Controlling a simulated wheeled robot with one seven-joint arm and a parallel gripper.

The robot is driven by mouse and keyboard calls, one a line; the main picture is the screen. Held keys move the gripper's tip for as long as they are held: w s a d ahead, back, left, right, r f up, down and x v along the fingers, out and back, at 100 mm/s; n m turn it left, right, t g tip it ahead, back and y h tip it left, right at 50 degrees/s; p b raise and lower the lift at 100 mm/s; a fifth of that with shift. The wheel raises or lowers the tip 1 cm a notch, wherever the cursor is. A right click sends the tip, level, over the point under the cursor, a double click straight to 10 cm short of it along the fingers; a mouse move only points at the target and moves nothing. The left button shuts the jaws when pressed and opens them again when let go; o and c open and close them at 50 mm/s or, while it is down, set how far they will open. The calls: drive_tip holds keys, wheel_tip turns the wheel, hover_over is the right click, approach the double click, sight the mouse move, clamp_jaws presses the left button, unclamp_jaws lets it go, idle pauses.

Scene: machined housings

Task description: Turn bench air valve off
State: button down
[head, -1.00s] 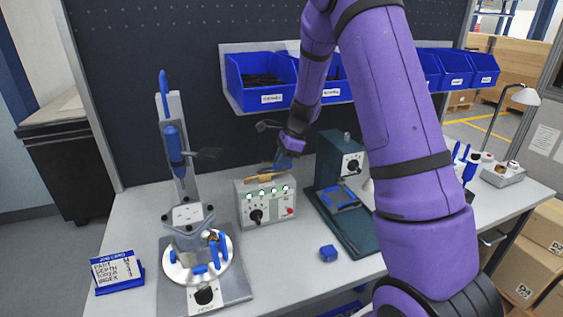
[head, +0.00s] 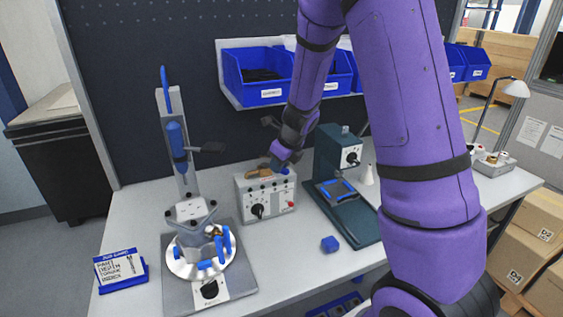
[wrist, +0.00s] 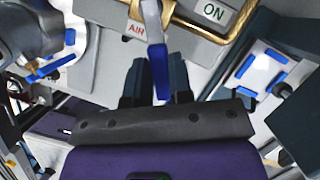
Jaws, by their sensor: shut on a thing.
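The bench air valve has a lever with a blue grip (wrist: 159,72), seen between my fingers in the wrist view. A red-lettered AIR label (wrist: 137,28) and an ON plate (wrist: 213,12) sit beside it, with brass pipe (wrist: 190,28) around them. My gripper (wrist: 156,80) is shut on the blue lever; its dark fingers stand on either side of it. In the head view my gripper (head: 277,166) is at the top of the grey control box (head: 268,208), whose indicator lights look dark. The lever is mostly hidden there.
A round fixture (head: 205,265) with blue clamps stands left of the box. A dark green press (head: 338,170) stands close on the right. A blue block (head: 330,244) lies in front. Blue bins (head: 258,75) hang above.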

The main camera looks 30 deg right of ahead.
drive_tip(key=shift+s+a+m+h, duration=0.1)
drive_tip(key=shift+a+m+h, duration=0.35)
drive_tip(key=shift+m, duration=0.6)
drive_tip(key=shift+s+a+m+h, duration=0.1)
drive_tip(key=shift+a+m+h, duration=0.4)
drive_tip(key=shift+m, duration=0.6)
drive_tip(key=shift+s+a+m+h, duration=0.1)
drive_tip(key=shift+a+m+h, duration=0.15)
drive_tip(key=shift+a+m, duration=0.6)
drive_tip(key=shift+d+m, duration=0.2)
drive_tip(key=shift+m, duration=0.1)
drive_tip(key=c, duration=1)
unclamp_jaws()
drive_tip(key=shift+w, duration=0.1)
drive_tip(key=shift+s+v, duration=0.2)
drive_tip(key=shift+v, duration=5.15)
